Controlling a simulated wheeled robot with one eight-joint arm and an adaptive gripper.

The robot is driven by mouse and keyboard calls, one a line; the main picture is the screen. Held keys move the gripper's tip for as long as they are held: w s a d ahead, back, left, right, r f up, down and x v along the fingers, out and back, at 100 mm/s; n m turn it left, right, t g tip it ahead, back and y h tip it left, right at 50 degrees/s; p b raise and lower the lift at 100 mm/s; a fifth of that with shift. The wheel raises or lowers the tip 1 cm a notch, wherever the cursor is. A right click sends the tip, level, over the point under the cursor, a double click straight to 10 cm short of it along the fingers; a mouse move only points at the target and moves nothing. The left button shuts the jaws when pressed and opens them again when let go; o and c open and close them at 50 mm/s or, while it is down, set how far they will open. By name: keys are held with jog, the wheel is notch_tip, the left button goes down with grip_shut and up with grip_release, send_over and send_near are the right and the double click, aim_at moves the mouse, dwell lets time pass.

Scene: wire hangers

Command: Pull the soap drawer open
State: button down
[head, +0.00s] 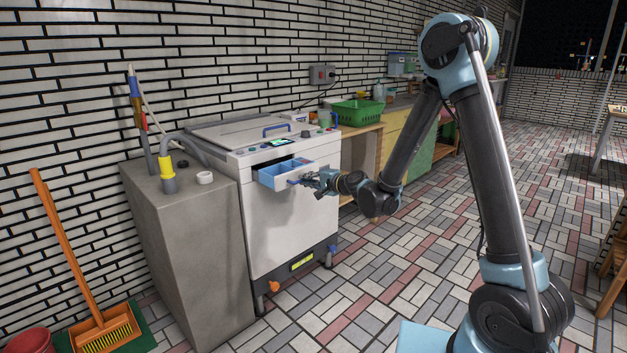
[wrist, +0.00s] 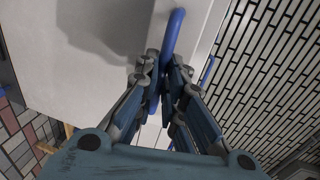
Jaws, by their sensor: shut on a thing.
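The soap drawer (head: 283,171) sticks out from the upper front of the white washing machine (head: 288,226), and its blue compartments show from above. My gripper (head: 309,181) is at the drawer's front, coming in from the right. In the wrist view my gripper (wrist: 166,77) is shut on the blue drawer handle (wrist: 173,32), whose upper bend stands out beyond the fingers. The part of the handle between the fingers is mostly hidden.
A grey concrete block (head: 198,250) with pipes stands close to the machine's left. A broom (head: 70,245) leans farther left. A bench with a green basket (head: 357,112) stands to the right. The tiled floor (head: 370,290) in front is clear.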

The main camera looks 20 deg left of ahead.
jog(key=shift+s+a, duration=0.15)
jog(key=shift+s, duration=0.3)
jog(key=c, duration=1.8)
grip_release()
jog(key=shift+f, duration=0.1)
jog(key=shift+o, duration=0.6)
jog(key=shift+w, duration=0.15)
jog(key=v, duration=1.2)
jog(key=shift+w, duration=0.15)
